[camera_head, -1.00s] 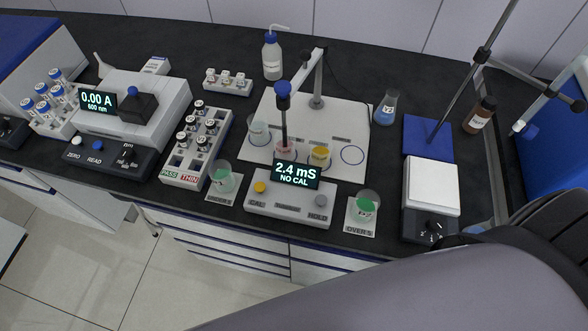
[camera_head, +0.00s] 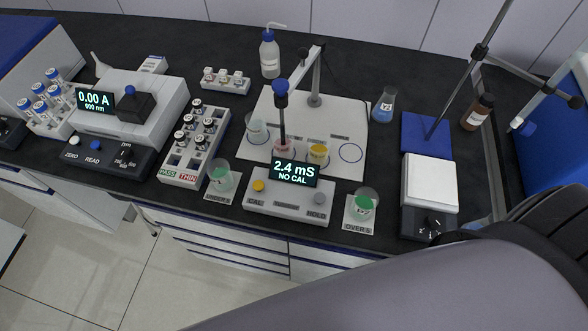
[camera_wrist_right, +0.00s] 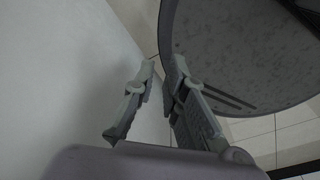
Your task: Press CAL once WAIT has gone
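The conductivity meter (camera_head: 288,208) stands at the bench's front edge. Its display (camera_head: 293,172) reads "2.4 mS" and "NO CAL"; no WAIT shows. The yellow CAL button (camera_head: 258,186) is at its left end and the grey HOLD button (camera_head: 319,198) at its right end. A blue-capped probe (camera_head: 281,88) on a stand arm reaches down into a beaker with pinkish liquid (camera_head: 283,148). In the wrist view my right gripper (camera_wrist_right: 163,68) has its fingertips apart with nothing between them, away from the meter. My left gripper is in neither view.
Beakers with green liquid stand either side of the meter, on the UNDER 5 card (camera_head: 222,199) and the OVER 5 card (camera_head: 359,228). A vial rack (camera_head: 180,178) is farther left. My right arm crosses the lower right of the head view.

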